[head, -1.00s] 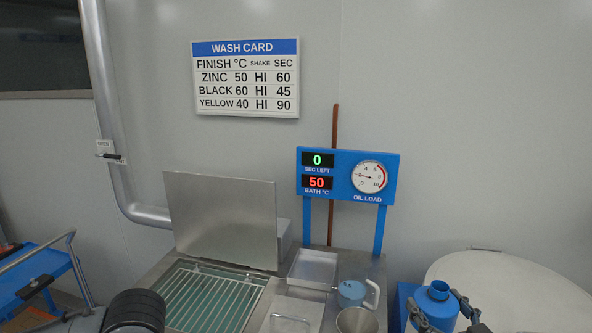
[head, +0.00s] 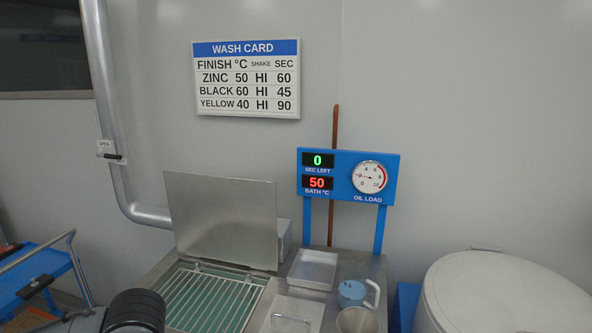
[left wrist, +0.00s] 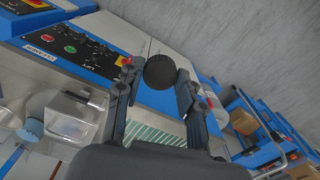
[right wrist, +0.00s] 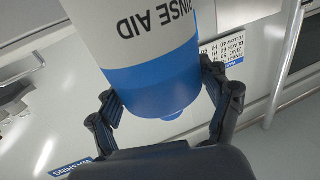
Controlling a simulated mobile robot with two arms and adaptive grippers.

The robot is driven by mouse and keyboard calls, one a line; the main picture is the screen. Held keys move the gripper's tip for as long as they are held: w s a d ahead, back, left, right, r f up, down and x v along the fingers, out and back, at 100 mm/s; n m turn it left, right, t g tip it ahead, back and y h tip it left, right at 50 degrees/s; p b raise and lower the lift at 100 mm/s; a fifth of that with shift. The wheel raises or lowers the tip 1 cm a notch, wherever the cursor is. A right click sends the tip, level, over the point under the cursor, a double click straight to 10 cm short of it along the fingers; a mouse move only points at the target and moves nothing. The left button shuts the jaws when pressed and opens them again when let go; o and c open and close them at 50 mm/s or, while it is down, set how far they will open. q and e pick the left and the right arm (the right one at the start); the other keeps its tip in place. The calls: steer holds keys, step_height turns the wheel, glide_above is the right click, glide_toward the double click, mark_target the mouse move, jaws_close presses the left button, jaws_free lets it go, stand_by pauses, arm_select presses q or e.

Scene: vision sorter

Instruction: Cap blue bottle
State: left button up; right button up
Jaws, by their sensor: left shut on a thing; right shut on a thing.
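The bottle (right wrist: 150,70) is white with a blue end and the words RINSE AID, which read upside down in the right wrist view. My right gripper (right wrist: 172,98) is shut on its blue part. Its mouth cannot be made out there, and neither bottle nor right gripper shows in the head view. My left gripper (left wrist: 158,82) is shut on a round black thing (left wrist: 160,71), which looks like the cap, in the left wrist view. The cap and the bottle are apart. In the head view only part of my left arm shows, at the bottom left.
A wash bath with a wire rack (head: 212,297) stands open, its lid (head: 222,220) raised. Beside it are a metal tray (head: 313,270), a blue-topped jug (head: 352,292) and a metal cup (head: 357,320). A large pale drum (head: 505,292) stands at right; a blue cart (head: 35,275) at left.

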arm_select(q)
steer(key=shift+w, duration=0.1)
arm_select(e)
steer(key=shift+w+d+r, duration=0.1)
